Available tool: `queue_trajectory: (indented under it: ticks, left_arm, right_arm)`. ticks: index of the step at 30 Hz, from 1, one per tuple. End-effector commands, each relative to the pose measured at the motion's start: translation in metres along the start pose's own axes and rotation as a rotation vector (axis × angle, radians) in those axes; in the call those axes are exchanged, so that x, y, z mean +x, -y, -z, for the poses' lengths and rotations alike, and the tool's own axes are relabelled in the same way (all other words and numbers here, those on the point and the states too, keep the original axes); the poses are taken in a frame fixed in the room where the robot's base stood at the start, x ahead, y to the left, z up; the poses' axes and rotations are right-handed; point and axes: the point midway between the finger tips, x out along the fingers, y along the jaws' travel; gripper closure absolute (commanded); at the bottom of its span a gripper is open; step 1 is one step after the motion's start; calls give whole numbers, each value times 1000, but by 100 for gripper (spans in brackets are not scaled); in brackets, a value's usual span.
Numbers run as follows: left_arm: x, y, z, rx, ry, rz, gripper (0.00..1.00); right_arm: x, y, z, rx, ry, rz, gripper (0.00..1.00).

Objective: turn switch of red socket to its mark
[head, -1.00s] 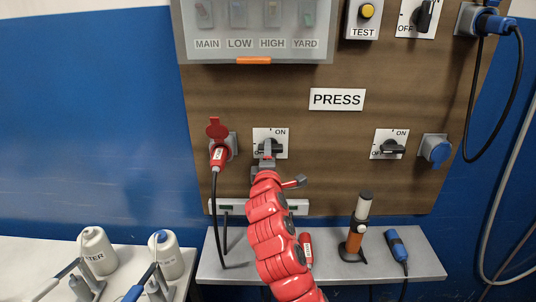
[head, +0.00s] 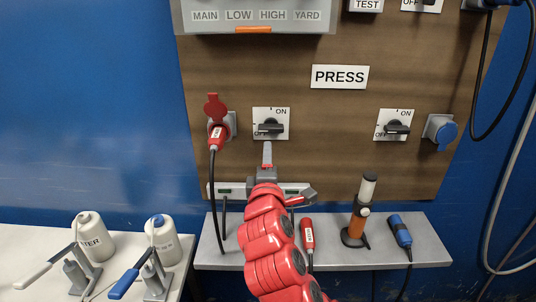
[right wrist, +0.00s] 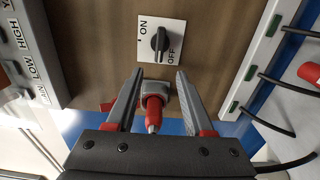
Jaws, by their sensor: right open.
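The switch of the red socket (head: 270,128) is a black knob on a white ON/OFF plate. Its handle lies about level in the head view, between ON at upper right and OFF at lower left. It also shows in the right wrist view (right wrist: 160,41), ahead of the fingertips. The red socket (head: 213,105) is left of it, lid up, with a red plug (head: 217,138) in it. My right gripper (head: 267,150) is just below the plate in the head view, apart from the knob. In the right wrist view its fingers are open and empty. My left gripper is not in view.
A second switch (head: 397,129) and a blue socket (head: 440,131) are at right. A grey shelf (head: 330,257) below holds a red connector (head: 308,236), an orange-and-black torch-like tool (head: 358,220) and a blue connector (head: 400,232). A black cable (head: 214,200) hangs from the red plug.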

Motion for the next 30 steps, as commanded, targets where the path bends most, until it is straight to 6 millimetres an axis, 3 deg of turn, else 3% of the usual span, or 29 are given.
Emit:
queue_trajectory:
  ticks: [3, 12, 25, 30]
  left_arm:
    - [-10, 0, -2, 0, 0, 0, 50]
    - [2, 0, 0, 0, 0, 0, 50]
    - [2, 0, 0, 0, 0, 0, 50]
    - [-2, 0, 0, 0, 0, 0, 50]
  right_arm:
    - [-24, 2, 2, 0, -5, -6, 48]
    - [-46, 0, 2, 1, -3, 0, 48]
    - [-48, 1, 0, 1, -1, -1, 48]
    - [-35, 11, 4, 38, -45, -59, 48]
